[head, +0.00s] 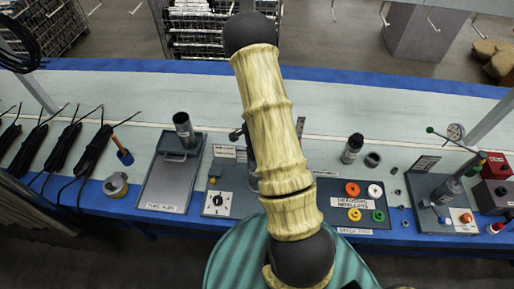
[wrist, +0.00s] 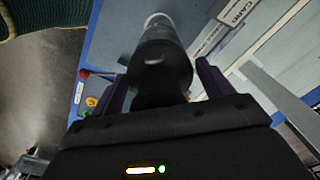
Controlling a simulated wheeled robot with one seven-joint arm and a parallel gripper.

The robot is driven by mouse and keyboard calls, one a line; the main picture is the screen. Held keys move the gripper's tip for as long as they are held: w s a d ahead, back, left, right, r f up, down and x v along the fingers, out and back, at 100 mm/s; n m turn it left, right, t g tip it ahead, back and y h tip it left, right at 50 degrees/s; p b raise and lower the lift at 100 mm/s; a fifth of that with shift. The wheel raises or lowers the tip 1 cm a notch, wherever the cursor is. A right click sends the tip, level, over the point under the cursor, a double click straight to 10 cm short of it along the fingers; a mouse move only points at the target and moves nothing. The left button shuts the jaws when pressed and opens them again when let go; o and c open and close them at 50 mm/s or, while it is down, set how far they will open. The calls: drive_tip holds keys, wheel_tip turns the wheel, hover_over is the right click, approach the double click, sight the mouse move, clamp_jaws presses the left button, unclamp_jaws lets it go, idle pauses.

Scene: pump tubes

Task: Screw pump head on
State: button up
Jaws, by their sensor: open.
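In the wrist view a dark grey cylinder (wrist: 162,55) with a narrower neck and a black lower part stands between the two fingers of my gripper (wrist: 162,82). The fingers are open on either side of it; contact is not clear. In the head view my arm covers most of the gripper and of this part, above the panel with a dial (head: 218,204). I cannot tell whether the part is the pump head or a tube. Another grey cylinder with a dark top (head: 183,128) stands at the back of a grey tray (head: 163,194).
Right of my arm a dark board (head: 376,219) holds coloured rings. Behind it are a black-topped cylinder (head: 352,149) and a dark ring (head: 372,160). A gauge stand (head: 447,192) and red box (head: 495,165) are farther right. Black cables (head: 62,150) lie left.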

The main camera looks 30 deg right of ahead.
drive_tip(key=shift+f+n+b, duration=0.1)
drive_tip(key=shift+n+b, duration=0.25)
drive_tip(key=shift+n, duration=1.55)
drive_tip(key=shift+n+b, duration=0.45)
drive_tip(key=shift+n, duration=1.35)
drive_tip(key=n, duration=0.2)
drive_tip(key=shift+n, duration=0.9)
